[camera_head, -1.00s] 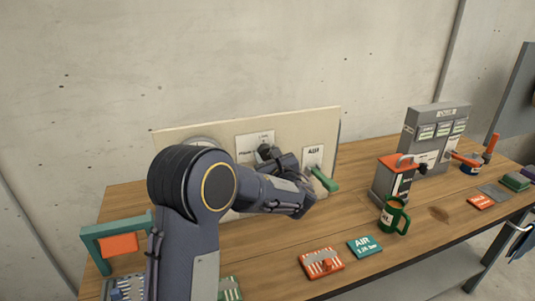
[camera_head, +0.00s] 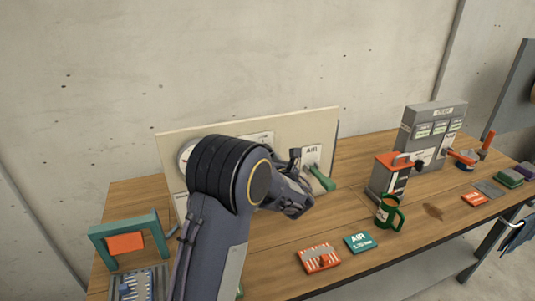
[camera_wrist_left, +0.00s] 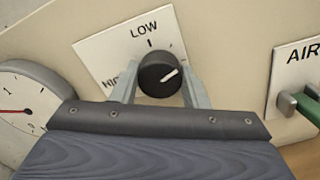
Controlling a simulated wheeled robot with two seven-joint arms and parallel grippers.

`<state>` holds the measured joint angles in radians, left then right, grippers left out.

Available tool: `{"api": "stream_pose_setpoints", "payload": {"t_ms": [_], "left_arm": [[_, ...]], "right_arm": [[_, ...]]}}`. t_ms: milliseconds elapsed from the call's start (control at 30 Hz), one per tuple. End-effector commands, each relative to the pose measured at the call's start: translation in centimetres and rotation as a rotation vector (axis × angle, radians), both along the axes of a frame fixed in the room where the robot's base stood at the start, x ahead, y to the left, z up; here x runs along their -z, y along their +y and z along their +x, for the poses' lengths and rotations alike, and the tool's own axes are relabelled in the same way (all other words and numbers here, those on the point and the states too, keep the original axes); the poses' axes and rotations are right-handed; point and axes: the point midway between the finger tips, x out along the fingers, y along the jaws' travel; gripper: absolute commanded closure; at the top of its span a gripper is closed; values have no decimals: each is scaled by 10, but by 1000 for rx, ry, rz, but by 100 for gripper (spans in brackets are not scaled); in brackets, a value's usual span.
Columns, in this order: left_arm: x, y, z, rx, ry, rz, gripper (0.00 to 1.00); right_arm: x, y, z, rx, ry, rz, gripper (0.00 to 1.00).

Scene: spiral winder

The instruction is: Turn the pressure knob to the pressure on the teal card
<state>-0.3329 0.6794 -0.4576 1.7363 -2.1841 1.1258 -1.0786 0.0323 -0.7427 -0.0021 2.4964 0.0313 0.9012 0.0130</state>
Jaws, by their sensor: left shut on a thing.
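The dark round pressure knob (camera_wrist_left: 159,75) shows in the left wrist view, on a white plate marked LOW. Its white pointer line points to the upper right. My left gripper (camera_wrist_left: 160,82) is shut on the knob, one finger on each side; in the head view the gripper (camera_head: 294,160) is at the panel, where my arm hides the knob. The teal card (camera_head: 360,242) lies on the table front; it reads AIR and a bar value too small to be sure of. A round gauge (camera_wrist_left: 22,107) with a red needle is left of the knob, partly cut off. My right gripper is not in view.
A green AIR lever (camera_head: 322,178) sticks out of the panel (camera_head: 242,127) right of my gripper. A teal frame (camera_head: 128,237) stands left.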

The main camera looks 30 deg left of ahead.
Motion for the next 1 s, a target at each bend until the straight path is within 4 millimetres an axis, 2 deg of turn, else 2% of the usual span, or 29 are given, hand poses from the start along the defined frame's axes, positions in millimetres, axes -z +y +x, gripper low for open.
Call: {"api": "stream_pose_setpoints", "payload": {"t_ms": [433,467,600,867,1000], "left_arm": [[1,0,0,0,8,5,82],[1,0,0,0,8,5,57],[0,0,0,1,7,6,39],[0,-1,0,1,6,5,38],[1,-8,-6,3,6,4,38]], "right_arm": [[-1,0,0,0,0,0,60],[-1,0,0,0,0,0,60],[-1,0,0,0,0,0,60],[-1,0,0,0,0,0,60],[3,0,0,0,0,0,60]]}}
